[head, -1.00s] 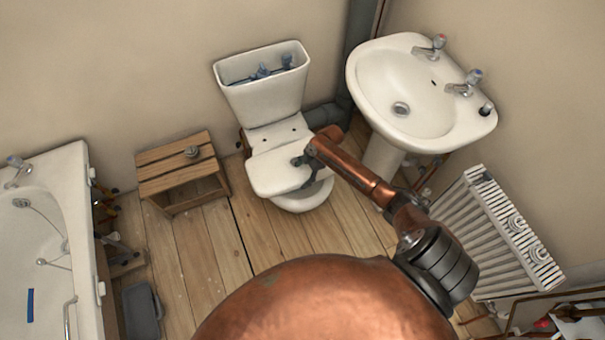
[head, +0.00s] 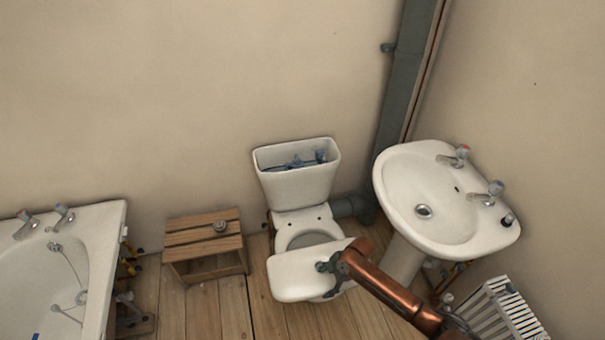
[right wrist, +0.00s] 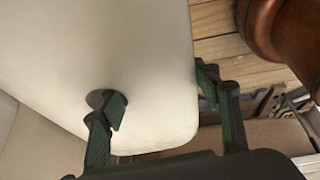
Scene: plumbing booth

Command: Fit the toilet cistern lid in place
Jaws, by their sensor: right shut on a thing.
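The white cistern lid (head: 297,277) is a flat slab held in front of and above the toilet bowl (head: 308,234), partly covering it. My right gripper (head: 331,279) is shut on the lid near its right part. In the right wrist view the pale lid (right wrist: 130,50) fills much of the picture, and the fingers of my right gripper (right wrist: 160,95) lie on either side of it. The white cistern (head: 298,187) stands against the wall with its top open. Blue fittings (head: 297,161) show inside. The lid is apart from the cistern, lower and nearer to me. My left gripper is not in view.
A washbasin (head: 430,200) with two taps stands close to the right of the toilet. A wooden stool (head: 204,243) with a small round metal piece (head: 220,226) on it stands to the left. The bath (head: 60,265) is far left, a radiator (head: 508,312) lower right. The wall above the cistern is clear.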

